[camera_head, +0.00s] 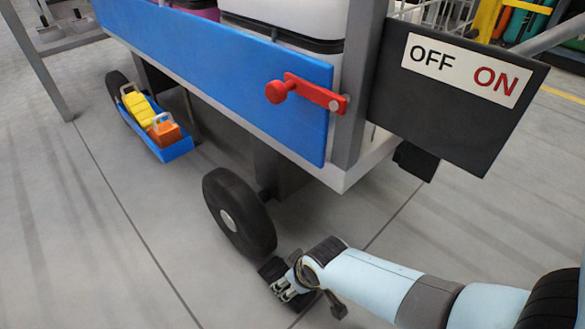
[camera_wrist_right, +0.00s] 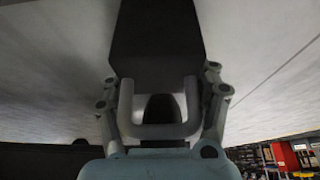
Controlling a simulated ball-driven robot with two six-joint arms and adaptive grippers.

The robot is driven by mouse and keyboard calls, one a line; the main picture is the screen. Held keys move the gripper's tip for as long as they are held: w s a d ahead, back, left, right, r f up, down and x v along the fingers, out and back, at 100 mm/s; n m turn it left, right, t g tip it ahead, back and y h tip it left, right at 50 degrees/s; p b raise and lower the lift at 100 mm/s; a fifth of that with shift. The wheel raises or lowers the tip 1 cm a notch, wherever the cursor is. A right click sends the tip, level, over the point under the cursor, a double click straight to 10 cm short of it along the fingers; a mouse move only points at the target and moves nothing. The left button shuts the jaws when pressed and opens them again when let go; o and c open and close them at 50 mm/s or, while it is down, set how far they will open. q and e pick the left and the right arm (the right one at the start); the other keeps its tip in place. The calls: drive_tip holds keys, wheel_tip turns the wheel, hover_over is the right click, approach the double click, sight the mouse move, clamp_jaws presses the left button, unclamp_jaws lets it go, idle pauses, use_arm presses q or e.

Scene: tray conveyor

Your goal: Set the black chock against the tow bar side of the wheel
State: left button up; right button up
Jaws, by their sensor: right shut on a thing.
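A dark wheel (camera_head: 238,214) with a pale hub stands on the floor under the cart. My right gripper (camera_head: 284,284) is low by the floor, just right of the wheel's lower edge. It is shut on the grey handle (camera_wrist_right: 158,131) of the black chock (camera_head: 271,268). In the right wrist view, the chock's dark body (camera_wrist_right: 157,45) extends beyond the handle between the fingers. The chock's visible end is very close to the tyre. I cannot tell whether they touch or whether the chock rests on the floor. The gripper hides part of the chock. My left gripper is out of view.
The cart has a blue side panel (camera_head: 220,75) with a red lever (camera_head: 305,91). An OFF/ON sign (camera_head: 445,92) hangs at its right corner. A blue tray (camera_head: 178,149) with a yellow piece (camera_head: 139,108) and an orange piece (camera_head: 164,131) is at left. Floor in front is clear.

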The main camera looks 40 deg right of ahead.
drive_tip(key=shift+w, duration=0.1)
drive_tip(key=o, duration=1.7)
drive_tip(key=shift+f, duration=0.1)
